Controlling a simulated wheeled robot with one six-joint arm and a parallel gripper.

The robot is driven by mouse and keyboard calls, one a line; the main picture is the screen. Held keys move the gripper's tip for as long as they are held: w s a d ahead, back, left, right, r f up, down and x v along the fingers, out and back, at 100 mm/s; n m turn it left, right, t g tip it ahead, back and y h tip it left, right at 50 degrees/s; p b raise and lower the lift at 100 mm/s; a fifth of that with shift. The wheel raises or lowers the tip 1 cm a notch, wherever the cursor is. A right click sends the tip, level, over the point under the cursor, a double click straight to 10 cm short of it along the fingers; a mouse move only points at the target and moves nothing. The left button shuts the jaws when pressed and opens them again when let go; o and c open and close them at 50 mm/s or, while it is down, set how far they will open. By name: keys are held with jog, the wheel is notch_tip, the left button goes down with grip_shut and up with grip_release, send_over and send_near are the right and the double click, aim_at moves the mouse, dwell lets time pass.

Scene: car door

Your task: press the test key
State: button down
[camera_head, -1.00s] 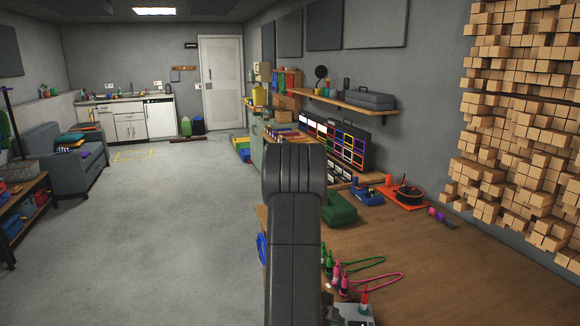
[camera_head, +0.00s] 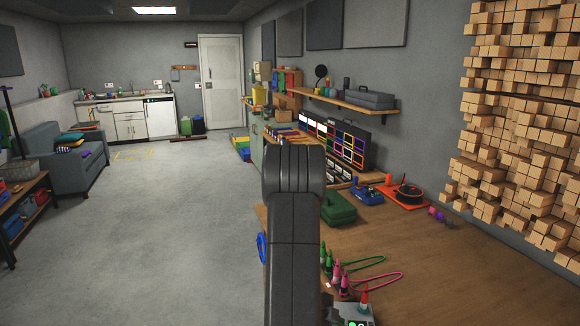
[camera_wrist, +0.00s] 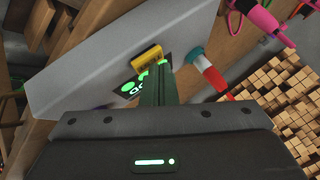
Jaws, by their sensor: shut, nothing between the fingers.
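A grey tester box (camera_wrist: 105,72) fills the upper left of the wrist view, tilted in the picture. A yellow key (camera_wrist: 147,57) sits on its face; I cannot read its label. Beside the key is a dark display with bright green marks (camera_wrist: 133,88), partly hidden by my gripper. My gripper (camera_wrist: 160,70) is shut and empty, its tips over the display and close to the yellow key; I cannot tell whether they touch the box. In the head view the box (camera_head: 357,311) shows at the bottom edge, partly behind my arm, and the gripper is hidden.
Pink and green looped leads (camera_head: 375,278) with clips lie on the wooden bench (camera_head: 440,280). A green case (camera_head: 339,208) stands farther back. The bench's right part is mostly clear.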

jog(key=shift+r, duration=0.3)
notch_tip(320, 180, up, 6)
jog(key=p, duration=0.6)
jog(key=shift+p, duration=0.3)
jog(key=shift+f, duration=0.15)
